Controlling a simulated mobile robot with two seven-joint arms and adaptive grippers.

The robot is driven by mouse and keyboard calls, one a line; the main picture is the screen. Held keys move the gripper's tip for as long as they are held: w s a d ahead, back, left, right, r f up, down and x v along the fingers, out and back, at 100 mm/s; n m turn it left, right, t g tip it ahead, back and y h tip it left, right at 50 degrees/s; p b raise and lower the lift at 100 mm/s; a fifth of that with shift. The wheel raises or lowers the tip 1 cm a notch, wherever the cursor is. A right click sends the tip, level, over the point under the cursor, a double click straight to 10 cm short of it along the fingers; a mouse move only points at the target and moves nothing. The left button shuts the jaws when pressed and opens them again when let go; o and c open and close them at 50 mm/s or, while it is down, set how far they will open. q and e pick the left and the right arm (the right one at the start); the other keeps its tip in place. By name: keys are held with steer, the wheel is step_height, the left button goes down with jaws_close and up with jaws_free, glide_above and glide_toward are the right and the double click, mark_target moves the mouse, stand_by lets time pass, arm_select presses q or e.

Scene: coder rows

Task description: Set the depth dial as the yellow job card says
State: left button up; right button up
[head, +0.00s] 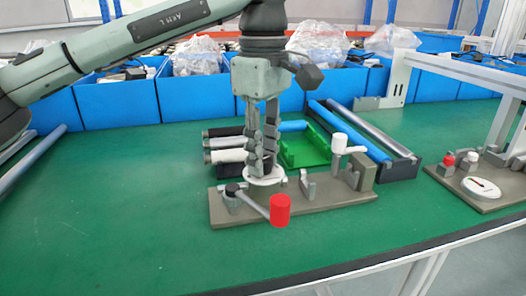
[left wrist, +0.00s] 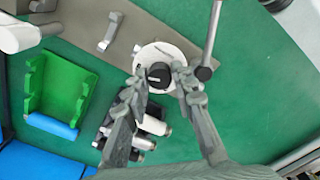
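A white round dial (head: 265,178) with a black knob sits on a grey-brown base plate (head: 320,200). The dial also shows in the left wrist view (left wrist: 150,52), with its black knob (left wrist: 158,72) near the fingertips. My left gripper (head: 262,165) points down over the dial. Its fingers (left wrist: 161,76) are apart, one to each side of the knob, with a small gap seen; contact cannot be made out. The dial's marks are too small to read. No yellow job card shows in either view. My right gripper is not in view.
A lever with a red handle (head: 280,210) stands in front of the dial. A white-knobbed crank (head: 340,145) is at the plate's right end. Rollers and a green cradle (head: 305,150) lie behind. Another fixture with a gauge (head: 481,187) stands right. Blue bins (head: 130,100) line the back.

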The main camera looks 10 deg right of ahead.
arm_select(q)
steer(key=shift+o, duration=1.4)
steer(key=shift+r, duration=0.1)
step_height(320, 180, up, 12)
